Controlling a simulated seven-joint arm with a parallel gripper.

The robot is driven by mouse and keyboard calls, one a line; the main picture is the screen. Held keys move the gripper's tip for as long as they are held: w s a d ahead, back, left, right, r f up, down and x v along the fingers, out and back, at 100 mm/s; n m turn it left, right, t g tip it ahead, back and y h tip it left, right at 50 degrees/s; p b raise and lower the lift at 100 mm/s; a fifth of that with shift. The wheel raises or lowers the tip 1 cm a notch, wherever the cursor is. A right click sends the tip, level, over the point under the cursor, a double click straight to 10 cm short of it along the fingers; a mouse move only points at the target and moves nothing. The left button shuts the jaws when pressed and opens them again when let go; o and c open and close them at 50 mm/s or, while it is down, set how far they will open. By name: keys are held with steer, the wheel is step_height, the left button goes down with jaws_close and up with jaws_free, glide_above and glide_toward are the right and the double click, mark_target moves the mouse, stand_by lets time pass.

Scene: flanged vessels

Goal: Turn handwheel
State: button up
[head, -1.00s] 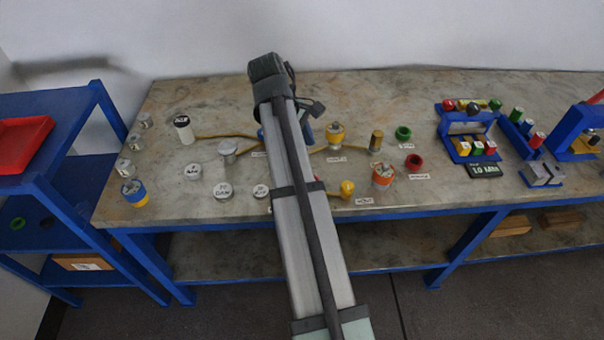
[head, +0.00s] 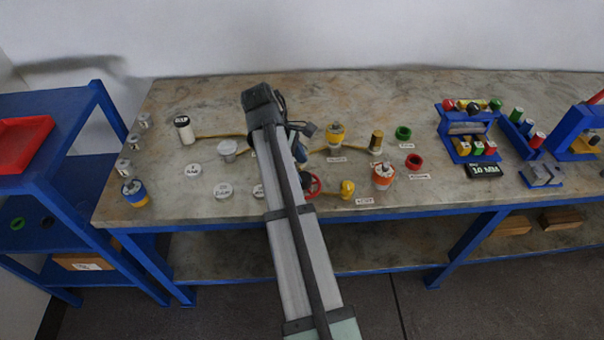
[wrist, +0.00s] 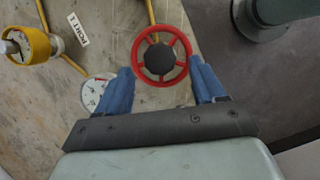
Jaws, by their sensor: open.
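The red handwheel (wrist: 161,56) has spokes and a dark round hub. In the wrist view it lies just beyond and between the tips of my gripper (wrist: 163,80). The blue fingers are apart, one at each side of the wheel's near rim, and nothing is held; whether they touch the rim I cannot tell. In the head view part of the red handwheel (head: 314,185) shows at the right side of my arm, near the bench's front. My arm hides the rest of it and most of the gripper.
A yellow fitting (wrist: 28,46) on a pipe and a white gauge (wrist: 95,91) are close by on the left. In the head view, a yellow knob (head: 347,189) and an orange-banded vessel (head: 383,176) stand right of the wheel. White lids and a rack are farther off.

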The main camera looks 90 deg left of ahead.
mark_target(303, 175)
steer(key=shift+x, duration=1.9)
steer(key=shift+c, duration=0.5)
steer(key=c, duration=1)
steer(key=shift+o, duration=0.2)
steer(key=shift+a+m, duration=0.1)
steer(key=shift+m, duration=0.2)
steer(key=shift+m+h, duration=0.4)
steer(key=shift+m, duration=0.5)
steer(key=shift+m+g+h, duration=0.5)
steer(key=shift+m+g, duration=0.1)
steer(key=shift+m, duration=1.1)
